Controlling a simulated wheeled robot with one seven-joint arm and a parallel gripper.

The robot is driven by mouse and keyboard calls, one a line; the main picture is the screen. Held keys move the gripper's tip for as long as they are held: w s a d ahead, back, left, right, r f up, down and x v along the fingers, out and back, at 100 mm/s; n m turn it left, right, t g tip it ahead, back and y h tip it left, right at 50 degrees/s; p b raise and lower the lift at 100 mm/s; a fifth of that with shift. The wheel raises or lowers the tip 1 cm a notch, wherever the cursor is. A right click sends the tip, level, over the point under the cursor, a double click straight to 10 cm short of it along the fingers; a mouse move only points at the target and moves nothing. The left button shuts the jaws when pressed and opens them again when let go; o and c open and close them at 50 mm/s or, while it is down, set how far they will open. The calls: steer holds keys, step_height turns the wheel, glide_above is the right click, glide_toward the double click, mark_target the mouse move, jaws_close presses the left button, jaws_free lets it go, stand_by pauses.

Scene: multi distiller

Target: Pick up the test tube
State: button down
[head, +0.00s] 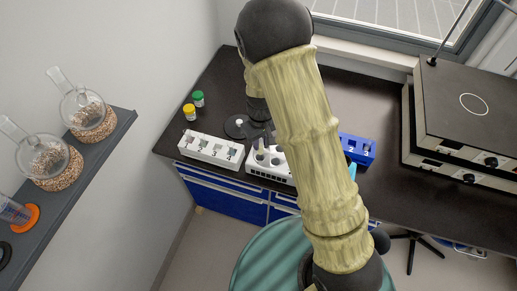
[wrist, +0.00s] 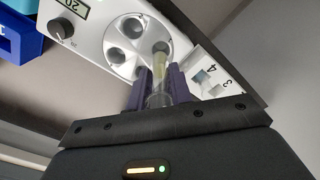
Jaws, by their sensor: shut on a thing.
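The clear test tube (wrist: 159,72) stands between my gripper's two purple fingers (wrist: 160,88) in the wrist view, and they are shut on it. It holds a little yellowish content. Its far end overlaps one hole of the white device (wrist: 92,42); I cannot tell whether it is inside the hole or above it. The same white device (head: 256,169) shows on the dark bench in the head view, partly hidden by my arm. My fingertips and the tube cannot be made out clearly there.
A white numbered rack (head: 208,149) stands left of the device, and a blue rack (head: 357,149) right of it. Yellow-capped (head: 189,112) and green-capped (head: 198,98) jars stand at the back left. A grey hot-plate-like unit (head: 468,108) fills the right. A wall shelf (head: 108,139) holds flasks.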

steer(key=shift+s+a+r, duration=0.1)
steer(key=shift+s+r, duration=0.05)
steer(key=shift+r, duration=1.75)
